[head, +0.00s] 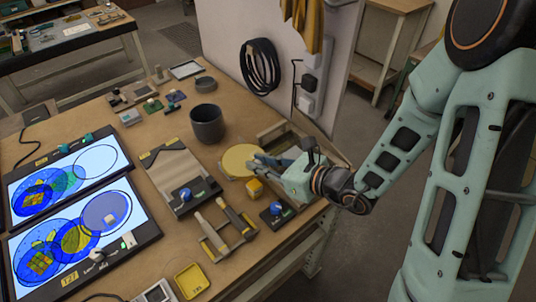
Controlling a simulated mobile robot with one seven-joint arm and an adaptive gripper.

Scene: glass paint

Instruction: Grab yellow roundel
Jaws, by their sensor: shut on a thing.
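The yellow roundel (236,160) is a pale yellow disc near the table's right side, beside a wooden box frame. My gripper (256,161) reaches in from the right and is shut on the roundel's right edge. The fingers cover part of that edge. I cannot tell whether the disc still touches what lies under it.
A yellow block (254,187) and a blue-knobbed tool (277,211) stand close below my gripper. A dark grey pot (207,124) stands behind, to the left. Two lit panels with coloured glass (107,211) fill the left side. A wall rises behind the table.

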